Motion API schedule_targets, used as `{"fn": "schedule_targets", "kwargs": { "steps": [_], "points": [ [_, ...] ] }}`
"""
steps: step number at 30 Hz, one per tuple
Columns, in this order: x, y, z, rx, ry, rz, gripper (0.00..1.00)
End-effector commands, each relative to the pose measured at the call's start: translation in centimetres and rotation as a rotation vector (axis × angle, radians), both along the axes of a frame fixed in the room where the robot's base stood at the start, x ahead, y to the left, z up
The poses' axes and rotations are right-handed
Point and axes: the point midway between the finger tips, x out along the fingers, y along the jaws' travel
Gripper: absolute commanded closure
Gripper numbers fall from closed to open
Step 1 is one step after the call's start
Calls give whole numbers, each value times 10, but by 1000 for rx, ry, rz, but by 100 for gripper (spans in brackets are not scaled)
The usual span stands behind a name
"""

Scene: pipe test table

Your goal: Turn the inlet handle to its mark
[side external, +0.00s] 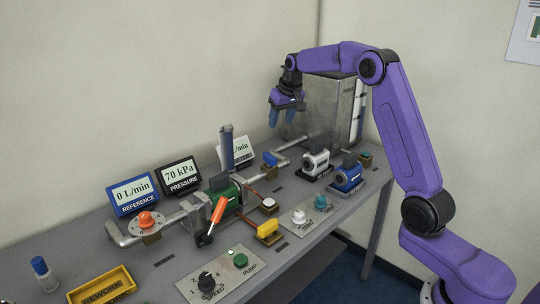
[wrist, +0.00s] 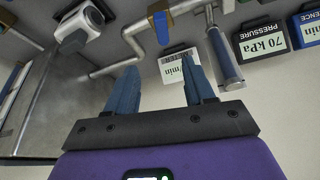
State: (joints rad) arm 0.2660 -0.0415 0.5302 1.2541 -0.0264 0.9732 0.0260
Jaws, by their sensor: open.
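No readable label marks which handle is the inlet one. A blue handle (side external: 270,158) sits on the pipe near the metal tank; it also shows in the wrist view (wrist: 161,27). An orange lever (side external: 219,209) tilts up beside the green pump, a yellow handle (side external: 267,228) lies in front, and a red-orange knob (side external: 146,218) sits on a round white dial at the left. My gripper (side external: 282,119) is open and empty, above the pipework and in front of the tank, apart from every handle. Its two blue fingers are spread in the wrist view (wrist: 158,65). I cannot make out the mark.
The metal tank (side external: 332,105) stands at the back right. An upright blue-grey cylinder (side external: 227,147) rises near the displays. White (side external: 316,163) and blue (side external: 347,179) devices sit on the right. A speed and pump panel (side external: 222,272) and yellow tray (side external: 101,286) are in front.

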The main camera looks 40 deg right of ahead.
Motion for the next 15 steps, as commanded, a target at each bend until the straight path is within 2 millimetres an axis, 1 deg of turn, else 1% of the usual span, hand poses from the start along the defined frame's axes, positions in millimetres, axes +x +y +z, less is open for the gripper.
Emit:
{"fn": "schedule_targets", "kwargs": {
  "steps": [2,5,8,15],
  "points": [
    [3,1,1,14,-14,-7,47],
    [5,1,-5,17,-14,-8,47],
    [10,0,-18,16,-10,-7,47],
    [26,-4,-60,15,-9,-6,47]
  ]
}}
